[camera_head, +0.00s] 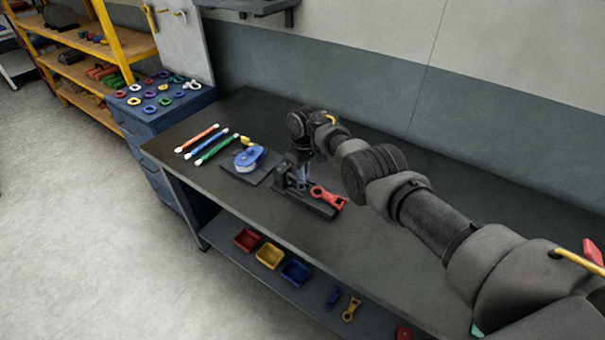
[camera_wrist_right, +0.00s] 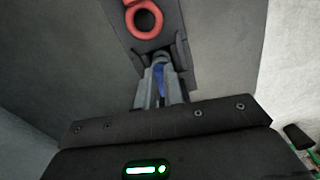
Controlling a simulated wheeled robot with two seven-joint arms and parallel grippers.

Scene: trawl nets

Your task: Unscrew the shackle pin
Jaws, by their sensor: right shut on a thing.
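My right gripper (camera_head: 297,168) points down over a dark fixture (camera_head: 318,208) on the workbench. In the right wrist view its two grey fingers (camera_wrist_right: 160,88) are closed around a narrow blue piece (camera_wrist_right: 158,76), which looks like the shackle pin. A grey rounded part (camera_wrist_right: 161,57) shows at the fingertips; most of the shackle is hidden by the gripper. A red fitting with a ring end (camera_head: 328,196) lies at the fixture's right end. It also shows in the wrist view (camera_wrist_right: 145,18). My left gripper is not in view.
A blue and white reel (camera_head: 248,157) sits on a dark pad left of the fixture. Red, blue and green rods (camera_head: 208,144) lie farther left. Small red, yellow and blue bins (camera_head: 269,256) stand on the lower shelf. The bench's front-right surface is clear.

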